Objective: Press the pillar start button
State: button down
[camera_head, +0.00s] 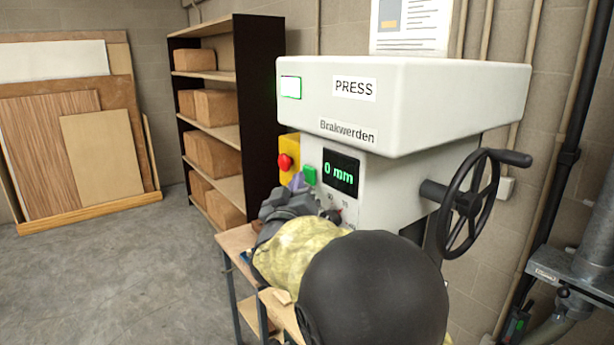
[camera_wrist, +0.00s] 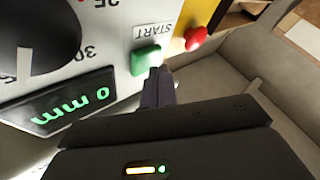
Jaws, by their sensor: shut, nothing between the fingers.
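The green start button (camera_head: 310,175) sits on the front of the white press, left of the display. In the wrist view the green button (camera_wrist: 145,60) is below the upside-down START label (camera_wrist: 154,30). My gripper (camera_wrist: 160,74) is shut and empty, its fingertips close beside the button's right lower edge. I cannot tell if they touch it. In the head view my gripper (camera_head: 297,181) is just below and left of the button, partly hidden by my arm. The display (camera_head: 341,172) reads 0 mm.
A red stop button (camera_head: 285,162) on a yellow box is left of the green one. A black dial (camera_wrist: 38,35) is on the panel. A handwheel (camera_head: 468,204) juts out at right. A shelf with boxes (camera_head: 215,120) stands behind left. Grey floor is clear at left.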

jog(key=shift+s+a, duration=0.2)
jog(key=shift+a, duration=0.1)
jog(key=s+a, duration=0.2)
jog(key=a, duration=0.2)
jog(key=shift+s+a+p, duration=0.1)
jog(key=shift+s+p, duration=0.25)
jog(key=shift+s, duration=0.05)
dwell(0.6)
